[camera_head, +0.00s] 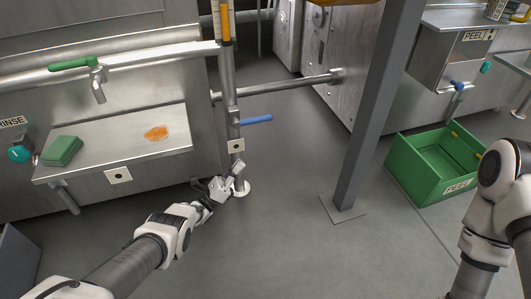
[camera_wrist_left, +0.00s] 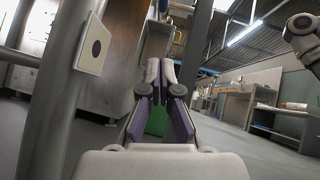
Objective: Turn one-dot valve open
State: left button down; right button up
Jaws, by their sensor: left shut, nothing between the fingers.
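A vertical pipe (camera_head: 231,95) carries a blue valve lever (camera_head: 257,120) that points out to the right, roughly level. A pale tag with one black dot (camera_head: 236,146) sits on the pipe below the lever. The tag also shows large at the left of the left wrist view (camera_wrist_left: 93,46). My left gripper (camera_head: 238,168) is just below the tag, close to the lower pipe, under the lever. Its fingers (camera_wrist_left: 161,70) are together and empty. The lever cannot be made out in the left wrist view. My right arm shows at the right edge, its gripper outside the frame.
A steel rinse tray (camera_head: 95,165) with a green sponge (camera_head: 62,150) and an orange stain stands left. Its front has another one-dot tag (camera_head: 118,175). A grey post (camera_head: 376,110) stands right of the pipe. A green crate (camera_head: 415,175) lies beyond it. Floor between is clear.

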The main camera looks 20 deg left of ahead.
aim_at(253, 121)
pick_arm(q)
jog(key=w+d+r+p, duration=0.2)
jog(key=r, duration=0.3)
jog(key=w+d+r+p, duration=0.2)
jog(key=w+r, duration=0.1)
jog(key=r, duration=0.3)
jog(key=shift+w+d+r+m+h, duration=0.2)
jog(key=shift+w+d+m+h, duration=0.1)
jog(key=shift+d, duration=0.05)
jog(key=shift+d, duration=0.1)
